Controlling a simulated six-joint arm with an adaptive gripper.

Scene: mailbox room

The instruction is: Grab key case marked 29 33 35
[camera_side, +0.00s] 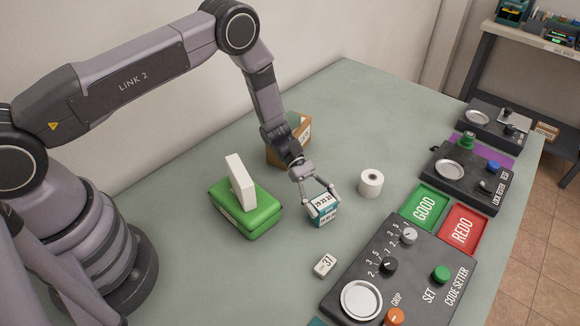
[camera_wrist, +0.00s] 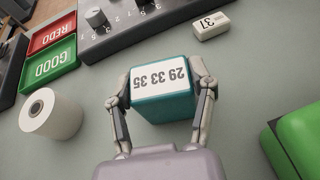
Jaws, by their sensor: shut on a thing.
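The key case (camera_side: 322,210) is a small teal box with a white label on top. In the wrist view the key case (camera_wrist: 163,100) reads 29 33 35, upside down. My gripper (camera_side: 318,197) is shut on it, one finger on each side. In the wrist view my gripper (camera_wrist: 161,92) also shows with its fingertips against the left and right sides of the case. The case is at or just above the table; I cannot tell which.
A white roll (camera_side: 370,184) stands to the right. A small block marked 37 (camera_side: 325,265) lies in front. A green case (camera_side: 244,212) with a white block on it is at left, a cardboard box (camera_side: 303,133) behind. GOOD (camera_side: 424,206) and REDO (camera_side: 463,229) pads and the code setter (camera_side: 410,275) are at right.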

